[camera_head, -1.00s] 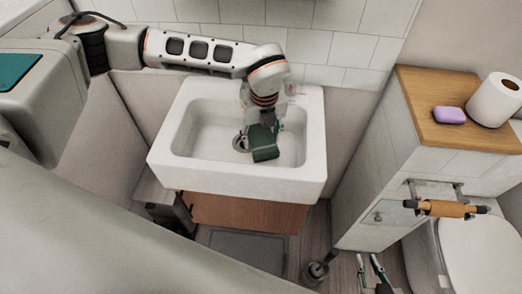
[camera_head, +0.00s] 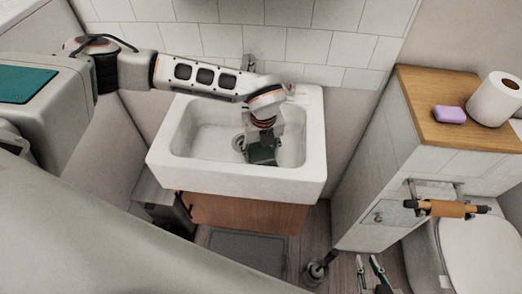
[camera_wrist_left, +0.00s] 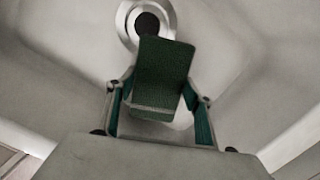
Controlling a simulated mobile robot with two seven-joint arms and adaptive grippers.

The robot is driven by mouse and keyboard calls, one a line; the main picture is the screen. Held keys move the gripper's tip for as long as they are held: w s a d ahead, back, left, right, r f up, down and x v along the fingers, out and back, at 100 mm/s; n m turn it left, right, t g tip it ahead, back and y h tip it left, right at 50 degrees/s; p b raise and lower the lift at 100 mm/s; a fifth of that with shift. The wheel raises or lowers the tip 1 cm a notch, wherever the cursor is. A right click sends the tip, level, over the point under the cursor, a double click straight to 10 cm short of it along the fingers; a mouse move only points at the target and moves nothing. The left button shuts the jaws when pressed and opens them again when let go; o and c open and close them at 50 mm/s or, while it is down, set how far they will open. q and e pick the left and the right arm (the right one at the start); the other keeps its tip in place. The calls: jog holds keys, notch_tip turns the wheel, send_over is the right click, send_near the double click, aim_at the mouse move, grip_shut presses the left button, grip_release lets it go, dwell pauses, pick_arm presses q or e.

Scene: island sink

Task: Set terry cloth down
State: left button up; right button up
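The terry cloth (camera_head: 262,155) is a dark green folded piece low inside the white sink (camera_head: 218,181). It also shows in the left wrist view (camera_wrist_left: 160,75), between my left fingers. My left gripper (camera_head: 262,148) points down into the basin, its two fingers against the cloth's opposite sides. I cannot tell whether the cloth's underside touches the basin floor. My right gripper (camera_head: 369,267) is at the bottom edge of the head view, empty, with its fingers apart.
The drain (camera_wrist_left: 147,22) lies beside the cloth. The faucet (camera_head: 249,62) is at the back wall. To the right, a wood-topped cabinet (camera_head: 440,90) carries purple soap (camera_head: 449,114) and a paper roll (camera_head: 496,99). The basin's left part is clear.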

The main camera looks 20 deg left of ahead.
aim_at(262, 155)
pick_arm(q)
jog(key=o, duration=0.4)
notch_tip(262, 155, up, 12)
jog(key=s, duration=0.1)
jog(key=shift+d+r, duration=0.15)
jog(key=shift+d, duration=0.3)
jog(key=shift+s, duration=0.2)
